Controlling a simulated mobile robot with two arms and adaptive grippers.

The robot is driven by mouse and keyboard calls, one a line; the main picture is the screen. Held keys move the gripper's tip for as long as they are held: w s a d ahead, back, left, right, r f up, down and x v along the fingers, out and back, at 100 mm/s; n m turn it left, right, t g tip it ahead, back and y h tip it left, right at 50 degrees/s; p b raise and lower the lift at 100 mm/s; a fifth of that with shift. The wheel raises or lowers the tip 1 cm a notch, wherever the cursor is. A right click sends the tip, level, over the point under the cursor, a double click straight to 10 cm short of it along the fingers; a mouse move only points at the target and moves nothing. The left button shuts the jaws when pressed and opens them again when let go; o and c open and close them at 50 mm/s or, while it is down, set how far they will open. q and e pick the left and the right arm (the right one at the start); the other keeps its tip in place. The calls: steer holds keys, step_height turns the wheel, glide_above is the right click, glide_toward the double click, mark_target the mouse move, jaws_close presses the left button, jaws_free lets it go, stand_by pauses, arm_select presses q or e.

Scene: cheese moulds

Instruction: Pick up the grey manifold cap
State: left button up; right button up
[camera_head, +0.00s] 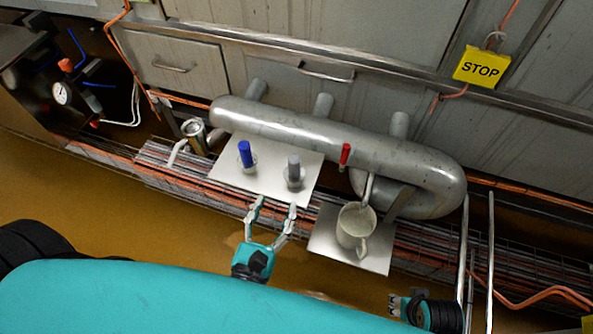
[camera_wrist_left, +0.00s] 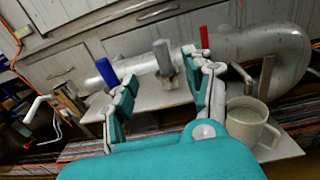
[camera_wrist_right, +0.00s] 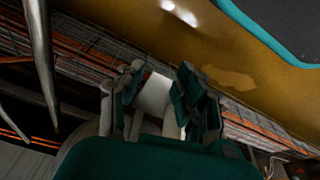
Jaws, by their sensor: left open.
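The grey manifold cap (camera_head: 293,168) stands upright in a pale round base on the left white plate (camera_head: 228,172), in front of the big pipe. In the left wrist view the grey cap (camera_wrist_left: 162,55) shows between and beyond the fingertips. My left gripper (camera_head: 275,205) is open and empty, just in front of the cap and apart from it, fingers pointing toward it. My right gripper (camera_head: 394,305) is low at the right of the head view, partly hidden. In the right wrist view its fingers (camera_wrist_right: 160,72) are apart, with a pale surface showing between them.
A blue cap (camera_head: 245,153) stands left of the grey one. A red cap (camera_head: 345,154) is at the pipe (camera_head: 340,146). A pale mug (camera_head: 356,229) stands on a second plate (camera_head: 378,262), right of my left gripper. Upright metal rails (camera_head: 490,255) stand at the right.

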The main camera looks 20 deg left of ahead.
mark_target(292, 166)
arm_select(q)
steer(key=w+p, duration=0.1)
steer(key=w, duration=0.6)
steer(key=shift+w, duration=0.35)
steer(key=w+p, duration=0.1)
steer(key=w, duration=0.4)
steer(key=shift+d+r, duration=0.1)
steer(key=shift+r, duration=0.05)
arm_select(e)
step_height(292, 166, down, 7)
steer(key=s, duration=0.2)
steer(key=shift+f, duration=0.15)
arm_select(q)
jaws_close()
